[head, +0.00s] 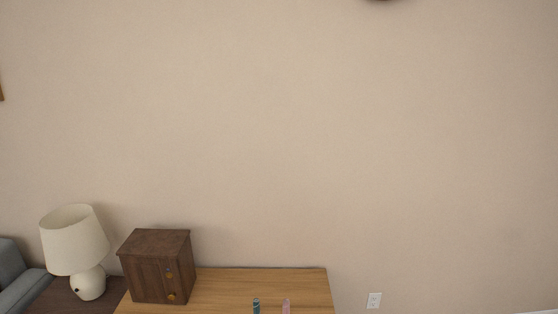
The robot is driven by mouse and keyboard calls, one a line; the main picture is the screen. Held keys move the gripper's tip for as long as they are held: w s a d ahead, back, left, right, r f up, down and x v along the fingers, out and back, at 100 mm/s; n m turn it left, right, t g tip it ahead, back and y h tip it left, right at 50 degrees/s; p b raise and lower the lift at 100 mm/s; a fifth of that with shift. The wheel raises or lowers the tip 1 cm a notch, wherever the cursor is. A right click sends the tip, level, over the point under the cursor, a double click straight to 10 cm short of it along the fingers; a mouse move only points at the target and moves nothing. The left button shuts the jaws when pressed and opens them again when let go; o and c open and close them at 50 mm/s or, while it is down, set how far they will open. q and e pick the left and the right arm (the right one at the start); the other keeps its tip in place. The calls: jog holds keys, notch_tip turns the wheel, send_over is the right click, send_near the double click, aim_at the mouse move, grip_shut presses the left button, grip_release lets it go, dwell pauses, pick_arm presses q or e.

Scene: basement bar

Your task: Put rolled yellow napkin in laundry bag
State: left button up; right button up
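Neither a rolled yellow napkin nor a laundry bag shows in the head view. Neither of my grippers shows in it either. The view is mostly a bare beige wall, with furniture along the bottom edge.
A wooden table (222,287) holds a dark wooden box (157,267) and two small upright items, one teal (256,307) and one pink (286,306), cut off below. A cream lamp (74,241) stands on a darker surface (58,298) beside a grey sofa (17,278).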

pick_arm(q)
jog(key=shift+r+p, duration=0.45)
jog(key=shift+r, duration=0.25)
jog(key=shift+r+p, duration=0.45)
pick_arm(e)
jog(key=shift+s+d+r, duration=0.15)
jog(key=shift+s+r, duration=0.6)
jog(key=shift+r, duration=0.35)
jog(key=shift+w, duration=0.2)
